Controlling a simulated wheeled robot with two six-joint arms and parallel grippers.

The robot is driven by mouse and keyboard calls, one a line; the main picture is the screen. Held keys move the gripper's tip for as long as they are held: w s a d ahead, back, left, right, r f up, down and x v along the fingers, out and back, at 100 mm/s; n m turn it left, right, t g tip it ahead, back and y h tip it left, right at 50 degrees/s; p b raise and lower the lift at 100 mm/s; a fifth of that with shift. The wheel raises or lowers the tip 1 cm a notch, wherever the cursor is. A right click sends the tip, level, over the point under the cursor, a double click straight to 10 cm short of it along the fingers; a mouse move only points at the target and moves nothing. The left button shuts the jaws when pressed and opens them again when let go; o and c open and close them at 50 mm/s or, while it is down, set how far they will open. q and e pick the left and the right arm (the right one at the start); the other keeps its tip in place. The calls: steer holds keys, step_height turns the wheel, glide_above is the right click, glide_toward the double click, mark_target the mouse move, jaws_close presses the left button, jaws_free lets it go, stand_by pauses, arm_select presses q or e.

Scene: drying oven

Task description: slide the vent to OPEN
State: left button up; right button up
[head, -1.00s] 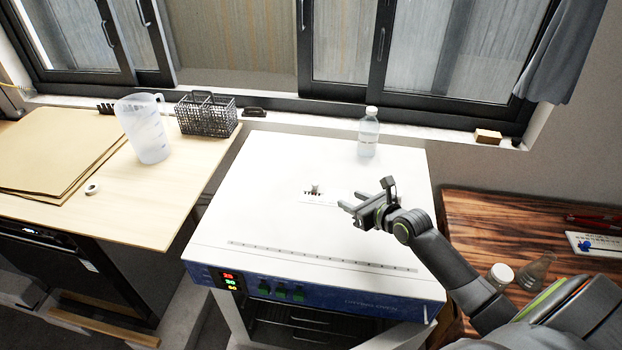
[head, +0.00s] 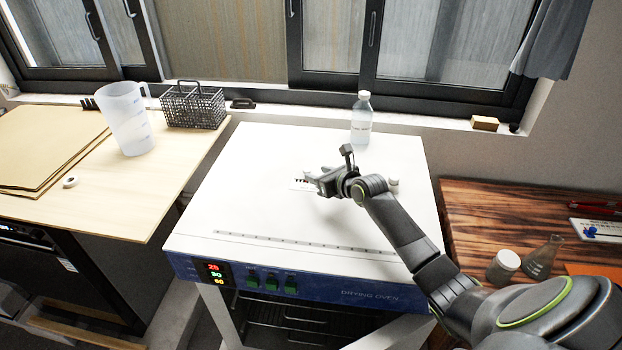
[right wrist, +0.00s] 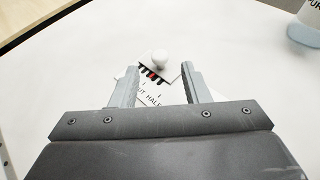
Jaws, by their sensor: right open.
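The vent is a small white plate (head: 298,185) with dark slots on top of the white drying oven (head: 250,190). In the head view it is partly hidden by my right gripper (head: 312,182). My right gripper, in that view too (right wrist: 158,78), is open and empty. Its fingers point at the knob, which appears between and just beyond the tips. I cannot tell whether they touch it. My left gripper is out of view.
A clear bottle (head: 361,118) stands at the back of the oven top. A small white round piece (head: 393,184) is right of my forearm. A jug (head: 127,118) and wire basket (head: 194,106) stand on the left table. A jar (head: 503,266) and flask (head: 543,257) stand at right.

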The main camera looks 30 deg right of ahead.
mark_target(308, 170)
steer(key=shift+b+x, duration=0.3)
steer(key=shift+x, duration=2)
steer(key=shift+r, duration=0.1)
jaws_close()
